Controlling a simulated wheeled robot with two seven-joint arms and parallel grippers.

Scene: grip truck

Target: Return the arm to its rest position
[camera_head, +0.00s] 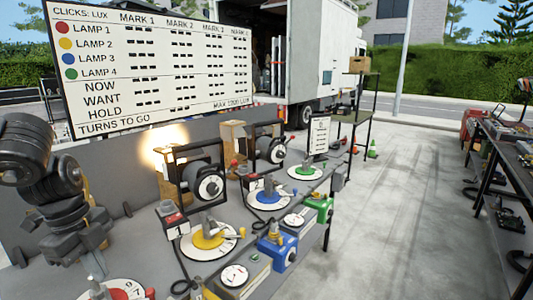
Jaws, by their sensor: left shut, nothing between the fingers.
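My left arm (25,148) comes in from the left with its dark joints bent and the gripper hanging downward. My left gripper (96,268) is shut and empty. It shows just above and behind the red and white dial (118,290) at the bottom edge; I cannot tell whether it touches the dial. My right gripper is not in view.
The grey bench holds a yellow dial (209,240), a blue dial (267,196), a green dial (306,171) and black-framed lamps (205,187). A lamp board (155,65) stands behind. A truck (315,60) is parked beyond. The paved floor (400,220) at right is clear.

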